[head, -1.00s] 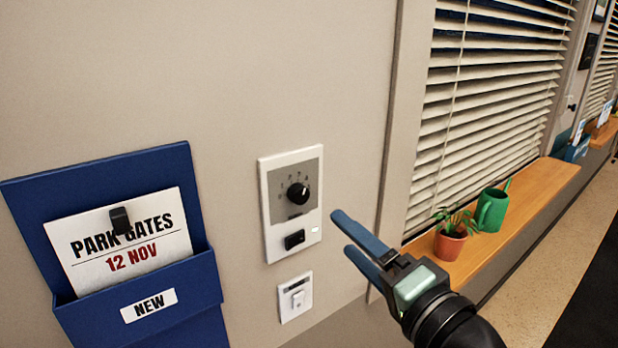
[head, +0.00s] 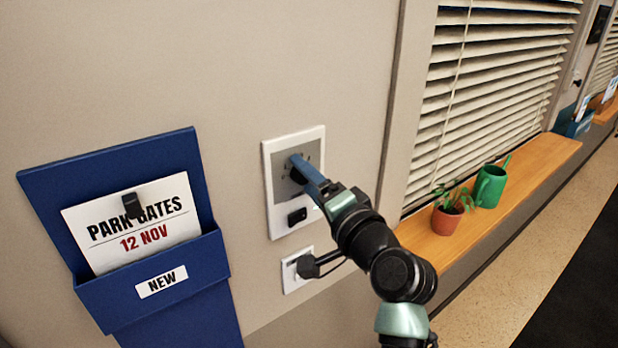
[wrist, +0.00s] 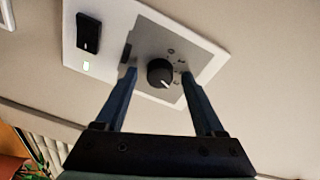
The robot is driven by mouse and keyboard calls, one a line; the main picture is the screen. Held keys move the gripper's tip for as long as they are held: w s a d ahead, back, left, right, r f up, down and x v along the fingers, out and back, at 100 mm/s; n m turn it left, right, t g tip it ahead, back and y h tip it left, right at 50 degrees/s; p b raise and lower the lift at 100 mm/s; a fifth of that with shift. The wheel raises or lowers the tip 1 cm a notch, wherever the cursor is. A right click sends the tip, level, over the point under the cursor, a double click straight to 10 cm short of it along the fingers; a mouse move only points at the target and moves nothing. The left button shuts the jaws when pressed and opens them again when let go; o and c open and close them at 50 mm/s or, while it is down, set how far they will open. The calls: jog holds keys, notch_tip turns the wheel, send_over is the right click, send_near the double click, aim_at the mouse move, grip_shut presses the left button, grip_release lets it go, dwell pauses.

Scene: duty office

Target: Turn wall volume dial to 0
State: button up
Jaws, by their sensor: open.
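The wall volume dial (wrist: 160,73) is a round black knob with a white pointer mark, on a grey face in a white wall plate (head: 280,223). In the wrist view the mark points down and slightly right, towards my gripper. The scale figures are too small to read. My gripper (wrist: 158,76) is open, with one blue finger on each side of the dial in the picture and gaps between. I cannot tell whether the tips reach past the knob's front. In the head view my gripper (head: 297,165) hides the dial.
A black rocker switch (wrist: 88,32) and a small lit indicator (wrist: 86,66) share the plate. A blue document holder (head: 195,270) hangs left. A sill (head: 545,165) with a potted plant (head: 447,219) and green watering can (head: 490,186) is right.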

grip_shut()
